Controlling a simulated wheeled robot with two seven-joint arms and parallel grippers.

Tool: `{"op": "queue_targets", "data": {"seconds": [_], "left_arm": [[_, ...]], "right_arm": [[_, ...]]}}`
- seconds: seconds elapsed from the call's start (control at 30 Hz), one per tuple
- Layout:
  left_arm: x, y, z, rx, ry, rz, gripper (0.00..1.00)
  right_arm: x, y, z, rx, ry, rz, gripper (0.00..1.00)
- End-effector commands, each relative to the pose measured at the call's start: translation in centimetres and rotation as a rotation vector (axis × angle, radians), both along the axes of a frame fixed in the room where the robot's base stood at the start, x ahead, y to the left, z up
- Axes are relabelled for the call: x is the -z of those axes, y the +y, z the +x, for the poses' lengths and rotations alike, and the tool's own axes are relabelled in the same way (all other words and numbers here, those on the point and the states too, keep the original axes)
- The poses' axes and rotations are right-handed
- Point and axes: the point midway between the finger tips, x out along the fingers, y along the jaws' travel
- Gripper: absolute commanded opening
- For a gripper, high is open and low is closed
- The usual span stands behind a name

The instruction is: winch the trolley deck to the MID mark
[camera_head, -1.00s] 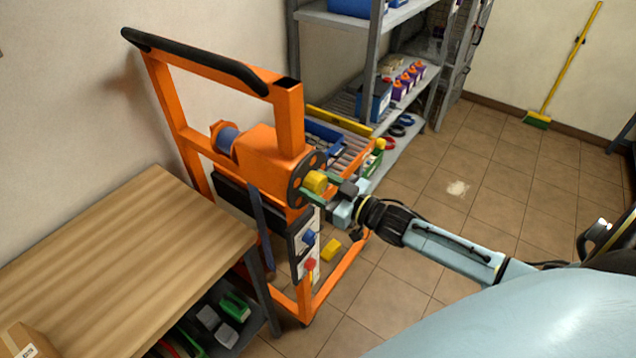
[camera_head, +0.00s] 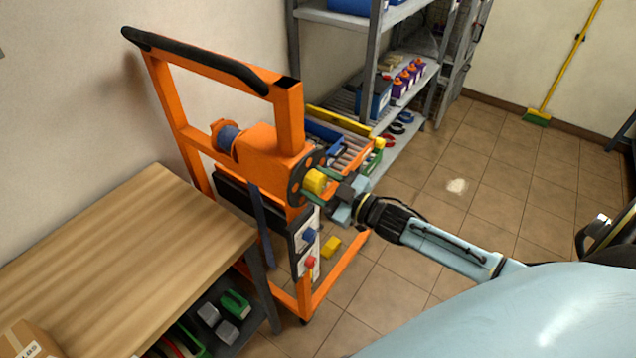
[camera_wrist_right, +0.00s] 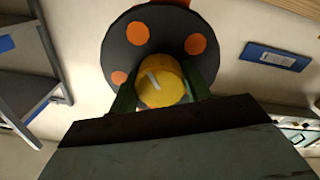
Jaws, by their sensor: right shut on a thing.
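The orange trolley (camera_head: 291,120) stands beside the wooden bench, with a winch housing on its frame. A dark winch wheel (camera_head: 297,186) with orange holes faces my right arm. A yellow knob (camera_head: 315,181) sits at the front of the wheel. My right gripper (camera_head: 322,184) is shut on the yellow knob. In the right wrist view the green fingers lie on both sides of the yellow knob (camera_wrist_right: 160,84), in front of the wheel (camera_wrist_right: 125,50). A blue strap (camera_head: 261,225) hangs below the housing. I cannot make out the MID mark. My left gripper is out of view.
A wooden bench (camera_head: 120,262) stands at the left, with a cardboard box (camera_head: 27,341) at its corner. A grey shelf (camera_head: 400,145) with bins stands behind the trolley. A blue and a red control sit on the trolley's panel (camera_head: 306,245).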

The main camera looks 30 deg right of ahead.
Motion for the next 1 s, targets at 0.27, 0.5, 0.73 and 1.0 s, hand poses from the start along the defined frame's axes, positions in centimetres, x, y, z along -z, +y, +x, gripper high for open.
{"op": "queue_targets", "data": {"seconds": [0.27,0.5,0.73,1.0], "left_arm": [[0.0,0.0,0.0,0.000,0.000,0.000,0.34],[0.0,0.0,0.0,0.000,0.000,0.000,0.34],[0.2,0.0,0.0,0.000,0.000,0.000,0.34],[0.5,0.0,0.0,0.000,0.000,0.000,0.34]], "right_arm": [[0.0,0.0,0.0,0.000,0.000,0.002,0.70],[0.0,0.0,0.0,0.000,0.001,0.002,0.70],[0.2,-0.7,-1.8,0.000,0.004,0.002,0.70],[0.2,-2.7,-6.5,0.001,0.005,0.002,0.70]]}}
